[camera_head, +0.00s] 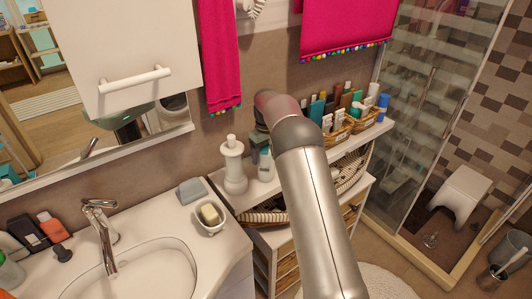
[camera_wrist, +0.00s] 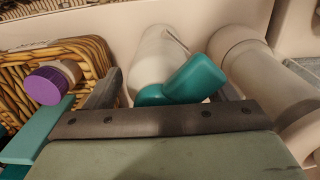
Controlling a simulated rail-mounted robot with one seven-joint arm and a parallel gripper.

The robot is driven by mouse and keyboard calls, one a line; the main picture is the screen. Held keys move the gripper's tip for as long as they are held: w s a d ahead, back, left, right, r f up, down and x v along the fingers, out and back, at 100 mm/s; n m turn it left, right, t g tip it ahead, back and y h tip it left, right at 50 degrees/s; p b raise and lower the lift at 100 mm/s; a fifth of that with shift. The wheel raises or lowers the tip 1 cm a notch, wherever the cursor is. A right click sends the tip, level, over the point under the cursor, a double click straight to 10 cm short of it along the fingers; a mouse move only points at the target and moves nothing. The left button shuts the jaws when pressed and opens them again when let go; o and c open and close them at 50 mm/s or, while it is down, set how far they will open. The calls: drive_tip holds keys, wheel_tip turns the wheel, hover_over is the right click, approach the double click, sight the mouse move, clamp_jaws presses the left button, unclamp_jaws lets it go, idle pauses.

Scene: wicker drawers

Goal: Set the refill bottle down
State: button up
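The refill bottle (camera_head: 265,170) is white with a teal top and appears upright on the white shelf top, beside the wall. In the wrist view its white body (camera_wrist: 156,62) and teal cap (camera_wrist: 190,82) show between my two fingers. My gripper (camera_wrist: 170,82) is open around the bottle's upper part. A gap shows between the left finger and the bottle; the teal cap reaches close to the right finger, and I cannot tell whether they touch. In the head view my gripper (camera_head: 261,138) is mostly hidden behind my arm.
A white turned pillar-shaped holder (camera_head: 234,168) stands close left of the bottle; in the wrist view it is at the right (camera_wrist: 262,80). Wicker baskets with toiletries (camera_head: 335,136) stand to the right; one is near my left finger in the wrist view (camera_wrist: 95,55). A soap dish (camera_head: 211,228) sits by the sink.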

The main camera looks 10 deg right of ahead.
drive_tip(key=shift+r, duration=0.15)
wheel_tip(320, 180, up, 12)
drive_tip(key=shift+f+b, duration=0.1)
drive_tip(key=shift+b, duration=0.5)
drive_tip(key=shift+s+r, duration=0.3)
drive_tip(key=shift+r, duration=0.25)
drive_tip(key=s+r+m, duration=0.1)
drive_tip(key=s+r, duration=0.2)
drive_tip(key=s, duration=0.7)
drive_tip(key=s+r+m, duration=0.2)
drive_tip(key=s+r, duration=0.1)
drive_tip(key=s, duration=0.6)
drive_tip(key=s+f+m, duration=0.1)
drive_tip(key=s+f, duration=0.3)
drive_tip(key=s, duration=0.9)
drive_tip(key=s+f+m+t, duration=0.1)
drive_tip(key=s+f, duration=0.3)
drive_tip(key=s, duration=0.9)
drive_tip(key=shift+s+a+f, duration=0.25)
drive_tip(key=shift+s+f, duration=0.1)
drive_tip(key=shift+s, duration=0.05)
